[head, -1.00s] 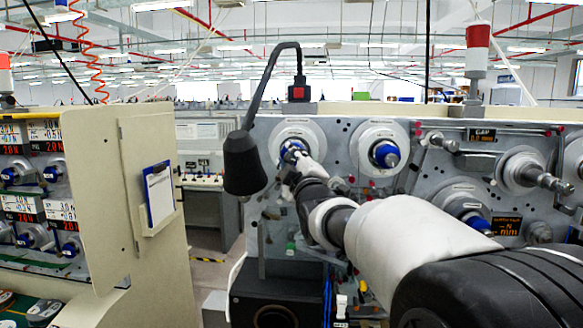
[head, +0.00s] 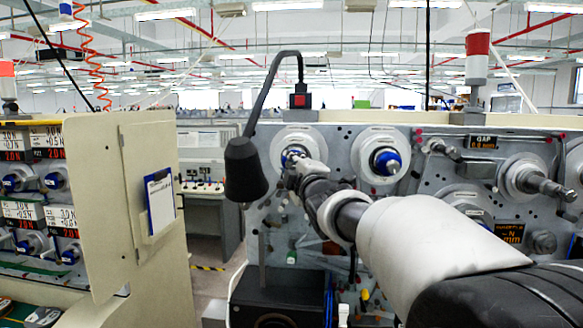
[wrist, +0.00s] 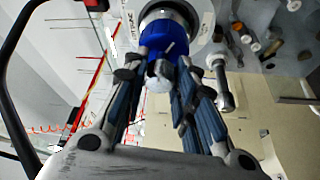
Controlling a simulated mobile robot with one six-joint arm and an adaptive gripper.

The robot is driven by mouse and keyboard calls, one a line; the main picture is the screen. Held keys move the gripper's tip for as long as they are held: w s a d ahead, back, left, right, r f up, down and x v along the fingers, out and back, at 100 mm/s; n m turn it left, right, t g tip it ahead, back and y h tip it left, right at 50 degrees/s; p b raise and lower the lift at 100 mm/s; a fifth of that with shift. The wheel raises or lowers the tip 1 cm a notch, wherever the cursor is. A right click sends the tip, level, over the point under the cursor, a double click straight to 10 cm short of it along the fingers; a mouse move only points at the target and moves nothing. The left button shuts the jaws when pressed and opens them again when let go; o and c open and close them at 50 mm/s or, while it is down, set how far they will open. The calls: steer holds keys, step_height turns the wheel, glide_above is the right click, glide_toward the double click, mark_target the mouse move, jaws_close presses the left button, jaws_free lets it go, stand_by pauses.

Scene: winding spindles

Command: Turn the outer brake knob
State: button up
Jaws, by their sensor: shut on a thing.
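The outer brake knob is the blue knob (wrist: 166,38) on the left spindle of the grey machine panel. It also shows in the head view (head: 293,155), partly hidden by my arm. A pale disc (head: 297,137) sits behind it. In the wrist view my gripper (wrist: 166,65) is shut on this knob, with one finger on each side of it and a pale round end of the spindle showing between the fingers. A second blue knob (head: 387,161) on a similar pale disc sits to the right, apart from my gripper.
A black lamp (head: 246,168) on a bent stem hangs close to the left of my gripper. A metal roller (wrist: 223,85) stands beside the fingers in the wrist view. A cream cabinet (head: 140,230) with a clipboard (head: 160,203) stands at left, with an aisle behind it.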

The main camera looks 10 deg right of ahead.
steer(key=o, duration=1.1)
steer(key=shift+c, duration=0.2)
steer(key=s+f, duration=0.1)
steer(key=s, duration=1.1)
steer(key=shift+d, duration=0.4)
steer(key=shift+f, duration=0.1)
steer(key=s+f+m+g+b, duration=0.4)
steer(key=s+f, duration=0.7)
steer(key=f, duration=0.3)
steer(key=s+f+m+g+h+b, duration=0.1)
steer(key=s+f+m+g+b, duration=0.4)
steer(key=s+f, duration=0.7)
steer(key=s+a+f+m+g+b, duration=0.1)
steer(key=s+f+m+g+b, duration=0.4)
steer(key=s+f, duration=0.6)
step_height(320, 180, down, 6)
steer(key=shift+s+f+m, duration=0.2)
steer(key=shift+s+m, duration=0.1)
steer(key=shift+m, duration=0.9)
